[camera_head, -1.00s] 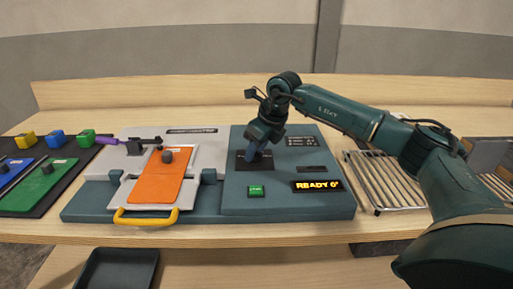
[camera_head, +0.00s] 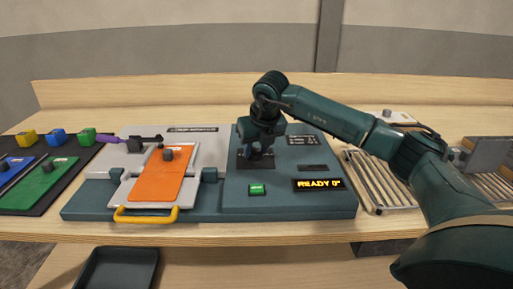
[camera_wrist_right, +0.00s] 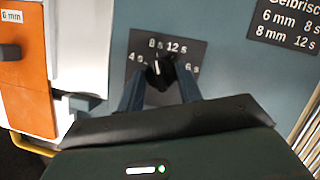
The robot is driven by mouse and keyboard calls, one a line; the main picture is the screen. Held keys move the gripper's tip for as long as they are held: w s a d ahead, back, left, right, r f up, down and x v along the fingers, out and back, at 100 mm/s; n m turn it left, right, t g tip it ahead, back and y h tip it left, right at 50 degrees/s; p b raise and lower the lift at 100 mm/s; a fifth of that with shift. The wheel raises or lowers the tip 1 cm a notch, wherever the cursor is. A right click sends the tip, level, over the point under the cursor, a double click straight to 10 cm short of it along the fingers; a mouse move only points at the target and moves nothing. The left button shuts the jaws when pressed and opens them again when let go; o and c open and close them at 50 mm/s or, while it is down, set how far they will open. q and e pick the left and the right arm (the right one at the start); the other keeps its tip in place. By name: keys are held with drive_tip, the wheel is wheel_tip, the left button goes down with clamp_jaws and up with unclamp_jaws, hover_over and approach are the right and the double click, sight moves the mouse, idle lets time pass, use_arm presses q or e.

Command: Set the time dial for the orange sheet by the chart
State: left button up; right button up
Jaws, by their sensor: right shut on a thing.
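The orange sheet (camera_head: 162,180) lies on the white carriage with the yellow handle; its label reads 6 mm in the right wrist view (camera_wrist_right: 34,55). The black time dial (camera_wrist_right: 159,72) sits on a dark plate marked 4 s, 8 s, 12 s and 6 s. Its white mark points up, near the 8 s label. My right gripper (camera_wrist_right: 160,88) is shut on the dial, one finger on each side. In the head view my right gripper (camera_head: 256,150) hides most of the dial. The chart (camera_wrist_right: 290,28), partly cut off, shows 6 mm 8 s and 8 mm 12 s. My left gripper is not in view.
Blue and green sheets (camera_head: 43,184) lie at the left. A wire rack (camera_head: 382,182) stands right of the console. A black tray (camera_head: 117,268) is below the front edge.

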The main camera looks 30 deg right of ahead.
idle(0.3)
drive_tip(key=o, duration=1)
drive_tip(key=v, duration=1.3)
drive_tip(key=shift+r, duration=0.15)
